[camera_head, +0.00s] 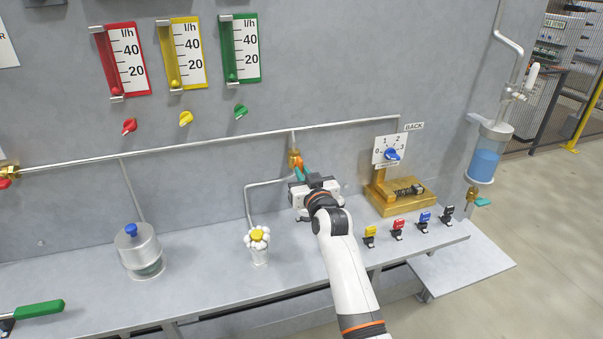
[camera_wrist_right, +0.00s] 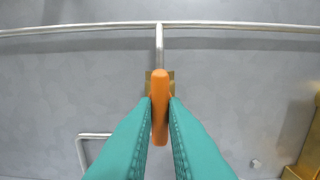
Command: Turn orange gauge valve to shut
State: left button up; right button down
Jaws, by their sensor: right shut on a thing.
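The orange gauge valve (camera_head: 297,160) sits on a brass body below the horizontal pipe on the grey wall. In the right wrist view its orange handle (camera_wrist_right: 160,108) runs lengthwise, in line with the short pipe above it, with the brass body (camera_wrist_right: 150,82) behind. My right gripper (camera_head: 302,174) is at the valve, its teal fingers shut on the lower part of the handle, one on each side; in the wrist view the fingers (camera_wrist_right: 160,112) flank it closely. The fingers and handle partly hide the valve body. My left gripper is not in view.
Red, yellow and green flow gauges (camera_head: 239,48) hang above, with matching knobs (camera_head: 186,119) below. A blue dial (camera_head: 393,154) and brass block (camera_head: 413,199) stand right of my arm. Several coloured switches (camera_head: 398,232) line the bench (camera_head: 205,285).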

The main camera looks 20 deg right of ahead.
jog(key=shift+r+m+p, duration=0.1)
jog(key=shift+m+p, duration=0.4)
jog(key=shift+m, duration=1.7)
jog(key=m+p, duration=0.1)
jog(key=m, duration=0.1)
jog(key=m+p, duration=0.1)
jog(key=m, duration=0.1)
jog(key=shift+f+m, duration=0.2)
jog(key=shift+m, duration=0.1)
